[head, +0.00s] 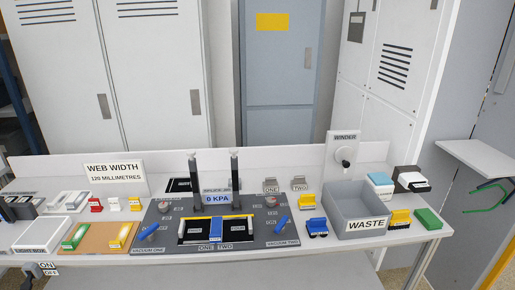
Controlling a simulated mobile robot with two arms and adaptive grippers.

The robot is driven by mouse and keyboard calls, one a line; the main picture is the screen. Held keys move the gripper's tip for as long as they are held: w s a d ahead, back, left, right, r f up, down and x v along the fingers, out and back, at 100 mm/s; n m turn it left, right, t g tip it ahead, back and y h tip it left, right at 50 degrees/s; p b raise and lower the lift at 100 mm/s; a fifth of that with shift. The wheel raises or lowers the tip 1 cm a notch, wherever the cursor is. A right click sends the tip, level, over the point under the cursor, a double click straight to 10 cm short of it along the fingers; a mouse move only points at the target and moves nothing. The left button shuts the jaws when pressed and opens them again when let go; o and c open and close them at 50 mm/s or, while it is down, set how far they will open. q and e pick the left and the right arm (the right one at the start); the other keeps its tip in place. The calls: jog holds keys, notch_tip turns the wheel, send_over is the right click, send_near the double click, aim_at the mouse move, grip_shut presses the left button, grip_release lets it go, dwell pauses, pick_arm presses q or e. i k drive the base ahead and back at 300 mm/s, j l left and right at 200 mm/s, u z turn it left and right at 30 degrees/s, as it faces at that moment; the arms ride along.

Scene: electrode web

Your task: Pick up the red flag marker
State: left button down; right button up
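A small red marker (96,205), which looks like the red flag marker, stands on the left part of the white bench. It is at the left end of a short row, beside a white marker (114,204) and a yellow one (135,205). Nothing is seen touching it. Its exact shape is too small to make out. Neither of my grippers is in view.
A WEB WIDTH sign (115,178) stands behind the markers. A light box (41,236) and brown tray (98,250) lie in front. Two dark posts (195,180) rise from the grey mat (265,240). A WASTE bin (358,222) stands right.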

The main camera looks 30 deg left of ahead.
aim_at(94, 204)
jog(key=u, duration=2.05)
